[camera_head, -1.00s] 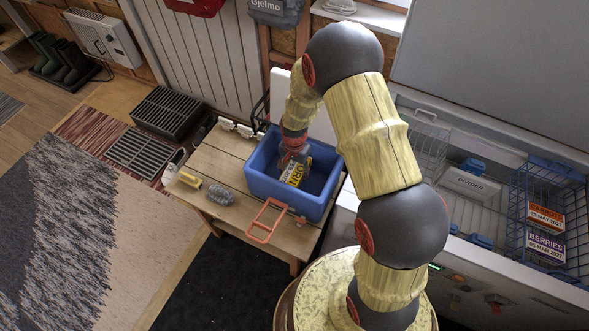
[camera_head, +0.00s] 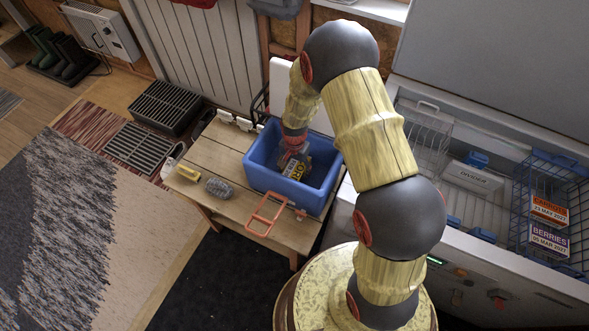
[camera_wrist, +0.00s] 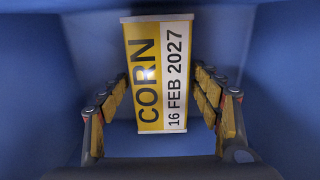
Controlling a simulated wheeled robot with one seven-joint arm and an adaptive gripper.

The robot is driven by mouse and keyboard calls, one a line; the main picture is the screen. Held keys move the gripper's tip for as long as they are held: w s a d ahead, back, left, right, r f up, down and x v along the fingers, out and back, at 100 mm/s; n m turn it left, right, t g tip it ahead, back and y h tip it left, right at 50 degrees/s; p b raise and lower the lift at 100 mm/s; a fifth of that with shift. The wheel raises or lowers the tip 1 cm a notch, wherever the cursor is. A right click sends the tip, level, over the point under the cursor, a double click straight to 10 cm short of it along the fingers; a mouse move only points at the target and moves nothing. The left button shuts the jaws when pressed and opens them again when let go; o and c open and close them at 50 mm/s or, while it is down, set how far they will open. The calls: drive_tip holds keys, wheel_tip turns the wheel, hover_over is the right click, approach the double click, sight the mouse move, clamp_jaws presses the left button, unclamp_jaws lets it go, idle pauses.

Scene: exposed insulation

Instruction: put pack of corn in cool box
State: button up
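The pack of corn (camera_wrist: 158,75) has a yellow and white label reading CORN, 16 FEB 2027. It is inside the blue cool box (camera_head: 262,182), whose lid stands open behind it. My gripper (camera_wrist: 159,75) reaches down into the box. In the head view the pack (camera_head: 296,170) shows partly below my gripper. Whether the pack touches the box floor cannot be told.
The cool box stands on a wooden bench (camera_head: 228,150) with a yellow item (camera_head: 183,173) and a grey item (camera_head: 218,187). Its red handle (camera_head: 267,215) hangs in front. At right, an open freezer (camera_head: 470,208) holds wire baskets, a divider (camera_head: 472,180) and a berries pack (camera_head: 548,240).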

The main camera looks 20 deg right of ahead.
drive_tip(key=shift+o, duration=1)
wheel_tip(320, 180, up, 12)
drive_tip(key=s+r+n+t, duration=0.1)
drive_tip(key=s+r+n, duration=0.15)
drive_tip(key=r, duration=0.75)
drive_tip(key=s+r+n+t, duration=0.2)
drive_tip(key=s+r, duration=0.2)
drive_tip(key=r, duration=0.6)
drive_tip(key=s+r+n+t, duration=0.1)
drive_tip(key=s+r+n, duration=0.1)
drive_tip(key=s+r, duration=0.3)
drive_tip(key=s+r+n+t, duration=0.1)
drive_tip(key=s+r+n, duration=0.1)
drive_tip(key=s+r, duration=0.4)
drive_tip(key=s, duration=0.5)
drive_tip(key=shift+r+t, duration=0.25)
drive_tip(key=shift+t, duration=0.05)
drive_tip(key=shift+n, duration=0.25)
drive_tip(key=shift+c, duration=0.2)
